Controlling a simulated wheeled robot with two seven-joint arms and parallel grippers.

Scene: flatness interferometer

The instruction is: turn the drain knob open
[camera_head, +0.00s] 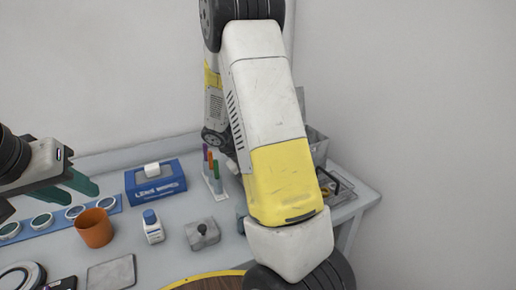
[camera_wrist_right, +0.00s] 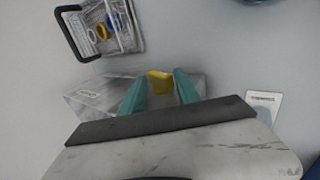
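In the right wrist view a yellow knob-like part (camera_wrist_right: 160,82) shows on a clear-grey box (camera_wrist_right: 95,92); I take it for the drain knob. My right gripper's two teal fingers (camera_wrist_right: 160,76) are apart, with the yellow part in the gap between them. I see no clear contact, and the depth between fingertips and knob is hard to judge. In the head view my right arm covers this area, so the knob and right gripper are hidden. My left gripper (camera_head: 86,194) has green fingers that look apart and empty, above the left part of the table.
A wire basket (camera_wrist_right: 112,30) with blue and yellow rings stands near the box. On the table (camera_head: 205,268) are a blue lens-wipes box (camera_head: 155,187), an orange cup (camera_head: 95,228), a white bottle (camera_head: 152,228), a grey block (camera_head: 202,236) and a marker rack (camera_head: 216,184).

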